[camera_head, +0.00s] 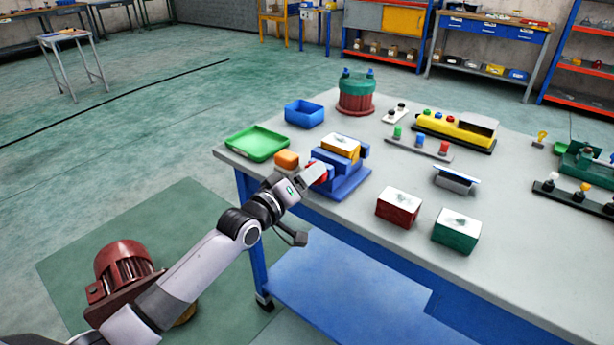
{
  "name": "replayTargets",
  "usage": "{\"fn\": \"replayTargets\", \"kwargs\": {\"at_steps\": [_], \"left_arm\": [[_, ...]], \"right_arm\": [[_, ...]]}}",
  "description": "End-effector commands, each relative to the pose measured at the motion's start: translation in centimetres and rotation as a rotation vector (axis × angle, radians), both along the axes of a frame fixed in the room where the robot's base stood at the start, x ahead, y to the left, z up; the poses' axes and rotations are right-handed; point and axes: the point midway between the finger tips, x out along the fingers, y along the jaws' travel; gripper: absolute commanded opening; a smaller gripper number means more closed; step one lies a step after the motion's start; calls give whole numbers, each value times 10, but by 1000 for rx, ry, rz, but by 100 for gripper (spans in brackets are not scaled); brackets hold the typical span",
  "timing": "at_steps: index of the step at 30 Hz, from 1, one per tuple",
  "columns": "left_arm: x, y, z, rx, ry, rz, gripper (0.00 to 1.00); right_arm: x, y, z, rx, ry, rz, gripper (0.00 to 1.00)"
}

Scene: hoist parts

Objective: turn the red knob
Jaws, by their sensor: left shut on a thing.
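The red knob (324,171) shows as a small red patch on the left front side of a blue device (346,185) near the table's left edge. The device carries a yellow block with a white top (341,145). My left gripper (314,175) reaches in from the lower left and is shut on the knob, hiding most of it. How far the knob is turned cannot be seen. My right gripper is not in view.
An orange block (287,159) stands close beside my left gripper. A green tray (257,143) and a blue bin (304,113) lie behind it. Red (397,208) and green (456,231) boxes stand to the right. The table's front edge runs below my gripper.

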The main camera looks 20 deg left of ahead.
Motion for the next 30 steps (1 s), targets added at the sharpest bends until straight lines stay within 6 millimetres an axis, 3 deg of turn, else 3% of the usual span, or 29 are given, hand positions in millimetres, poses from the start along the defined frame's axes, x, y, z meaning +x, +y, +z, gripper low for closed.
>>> {"fn": "replayTargets", "kwargs": {"at_steps": [9,10,12,23,30], "left_arm": [[0,1,-1,2,2,1,23],[0,1,-1,2,2,1,60],[0,1,-1,1,1,1,79],[-3,1,-1,0,1,1,79],[-27,10,-2,1,3,0,79]], "right_arm": [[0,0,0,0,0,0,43],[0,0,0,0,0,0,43],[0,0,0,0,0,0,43],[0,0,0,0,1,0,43],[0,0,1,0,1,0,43]]}}
